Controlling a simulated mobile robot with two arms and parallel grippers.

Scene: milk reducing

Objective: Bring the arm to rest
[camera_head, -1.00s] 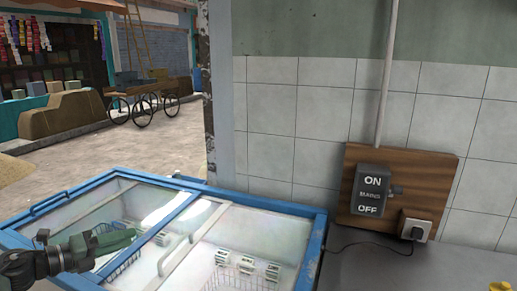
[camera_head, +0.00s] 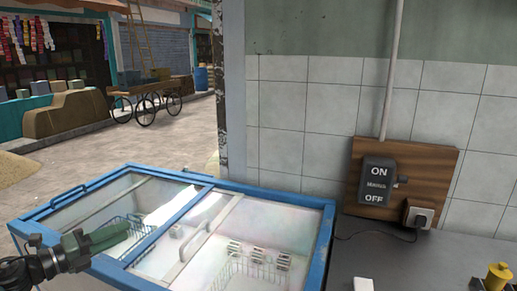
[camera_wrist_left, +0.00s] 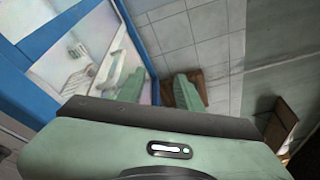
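My left gripper (camera_head: 126,233) comes in from the left, over the left part of the blue-framed glass-top freezer (camera_head: 322,245). Its green fingers overlap in the head view. In the left wrist view the two fingers (camera_wrist_left: 158,90) stand apart with nothing between them, so it is open and empty. Its hand looks apart from the freezer's handles, though the exact height above the glass is hard to tell. My right gripper is in no view.
Wire baskets with small packs (camera_head: 262,258) show through the glass. A switch box (camera_head: 376,182) and plug (camera_head: 420,216) are on a wooden board on the tiled wall. A grey counter (camera_head: 400,262) holds a yellow-topped item (camera_head: 497,277) and a white block (camera_head: 363,285). A cart (camera_head: 150,88) stands outside.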

